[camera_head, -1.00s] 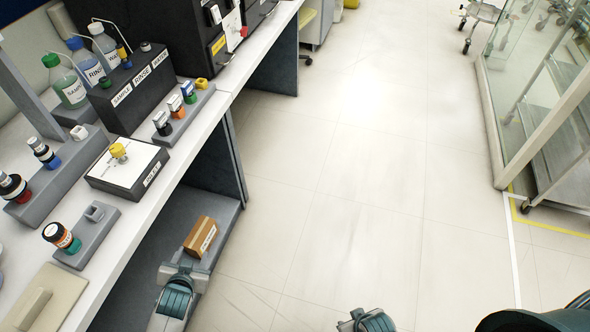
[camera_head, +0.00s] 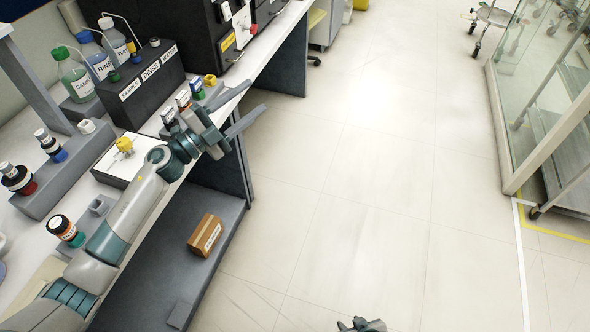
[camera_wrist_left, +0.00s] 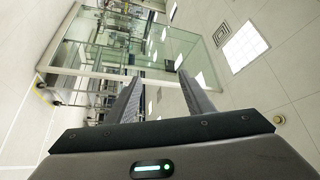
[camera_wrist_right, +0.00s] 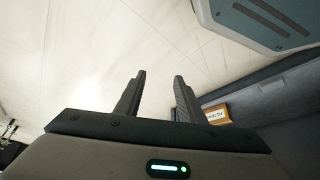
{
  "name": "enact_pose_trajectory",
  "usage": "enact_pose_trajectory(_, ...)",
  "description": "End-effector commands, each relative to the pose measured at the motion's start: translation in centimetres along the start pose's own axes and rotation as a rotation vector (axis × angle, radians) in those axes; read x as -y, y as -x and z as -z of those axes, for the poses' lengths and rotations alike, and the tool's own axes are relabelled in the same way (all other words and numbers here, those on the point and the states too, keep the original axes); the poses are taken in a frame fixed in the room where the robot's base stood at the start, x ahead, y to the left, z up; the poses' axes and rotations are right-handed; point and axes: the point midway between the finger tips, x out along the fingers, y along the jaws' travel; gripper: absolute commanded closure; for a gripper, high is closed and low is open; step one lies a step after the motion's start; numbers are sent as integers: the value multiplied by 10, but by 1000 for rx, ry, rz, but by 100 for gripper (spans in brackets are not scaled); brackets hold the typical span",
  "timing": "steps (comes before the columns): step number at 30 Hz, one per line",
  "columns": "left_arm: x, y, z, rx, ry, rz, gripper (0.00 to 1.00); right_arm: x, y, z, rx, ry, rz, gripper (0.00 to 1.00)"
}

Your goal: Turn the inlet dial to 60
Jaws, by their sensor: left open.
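The dial box (camera_head: 107,173) is a dark box with a white top on the bench at left. A yellow knob (camera_head: 124,145) stands on it. My left forearm crosses in front of the box and hides its right part and front label; the dial's setting is too small to read. My left gripper (camera_head: 257,96) is open and empty, right of the knob and near the bench edge, with fingers pointing right. Its spread fingers also show in the left wrist view (camera_wrist_left: 158,78). My right gripper (camera_head: 362,325) is low at the bottom edge, open and empty in the right wrist view (camera_wrist_right: 160,75).
A black box with sample and rinse labels (camera_head: 145,85) and several bottles (camera_head: 75,75) stand behind the dial box. Small capped vials in grey racks (camera_head: 60,185) stand nearby. A cardboard box (camera_head: 205,235) lies on the lower shelf.

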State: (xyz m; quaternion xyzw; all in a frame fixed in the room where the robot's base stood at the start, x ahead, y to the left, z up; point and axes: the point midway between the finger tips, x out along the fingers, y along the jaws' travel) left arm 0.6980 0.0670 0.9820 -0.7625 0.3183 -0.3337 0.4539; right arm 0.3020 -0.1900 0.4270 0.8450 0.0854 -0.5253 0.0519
Motion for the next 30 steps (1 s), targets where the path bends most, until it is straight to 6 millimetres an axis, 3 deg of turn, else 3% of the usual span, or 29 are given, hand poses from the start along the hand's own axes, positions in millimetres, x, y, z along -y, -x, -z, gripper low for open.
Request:
enact_pose_trajectory(5, 8, -12, 18, -223, -215, -260, 52, 5, -18, -7, -40, 2, 7, 64)
enact_pose_trajectory(11, 10, 16, -1, -350, -405, -635, 52, 11, -35, -16, -84, 5, 15, 64)
enact_pose_trajectory(17, 42, 78, -53, -323, -525, -1061, 52, 17, -50, -25, -130, 8, 23, 64)
enact_pose_trajectory(24, 135, 182, -111, -98, -535, -1540, 52, 23, -64, -36, -182, 11, 33, 64)
enact_pose_trajectory(30, 200, 244, -123, 86, -468, -1759, 52, 27, -69, -40, -210, 13, 38, 64)
